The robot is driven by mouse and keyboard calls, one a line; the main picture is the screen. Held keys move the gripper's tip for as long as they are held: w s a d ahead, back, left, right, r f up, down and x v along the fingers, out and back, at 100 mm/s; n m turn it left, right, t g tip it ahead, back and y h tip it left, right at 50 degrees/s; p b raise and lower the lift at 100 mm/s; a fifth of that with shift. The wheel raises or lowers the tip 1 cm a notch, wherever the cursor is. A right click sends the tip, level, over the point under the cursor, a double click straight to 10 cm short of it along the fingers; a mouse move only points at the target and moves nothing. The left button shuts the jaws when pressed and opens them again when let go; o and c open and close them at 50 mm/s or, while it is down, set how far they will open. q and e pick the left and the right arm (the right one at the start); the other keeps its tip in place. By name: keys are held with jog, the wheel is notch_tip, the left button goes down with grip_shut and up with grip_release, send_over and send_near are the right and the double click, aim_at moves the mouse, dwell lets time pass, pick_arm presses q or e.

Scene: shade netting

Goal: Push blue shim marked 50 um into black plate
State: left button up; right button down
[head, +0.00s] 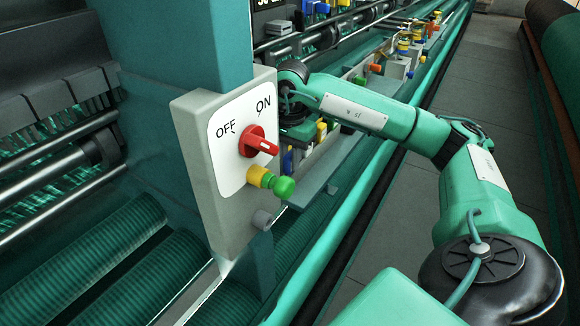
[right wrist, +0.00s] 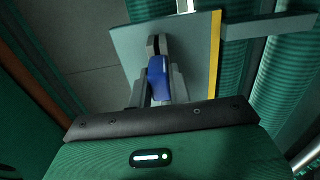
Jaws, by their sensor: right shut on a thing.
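A blue piece (right wrist: 159,82), the likely shim, is between the two grey fingers of my right gripper (right wrist: 159,90) in the right wrist view. The gripper is shut on it. A small black part (right wrist: 152,46) shows just beyond the blue piece; I cannot tell whether it is the black plate or whether the two touch. No 50 um marking is readable. In the head view my right arm reaches in from the right, and its fingertips are hidden or too small to make out behind the control box. My left gripper is not in view.
The grey control box (head: 237,226) with its red OFF/ON knob (head: 256,141) and green-tipped yellow button (head: 271,180) stands close to my right wrist. A grey panel with a yellow edge (right wrist: 214,55) lies beyond the fingers. Green rollers (head: 90,255) fill the lower left.

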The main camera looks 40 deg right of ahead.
jog(key=shift+r+p, duration=0.4)
jog(key=shift+r, duration=0.45)
jog(key=shift+r+p, duration=1.55)
jog(key=shift+r, duration=1.4)
notch_tip(320, 180, up, 4)
jog(key=shift+f+p, duration=0.1)
jog(key=shift+p, duration=1.05)
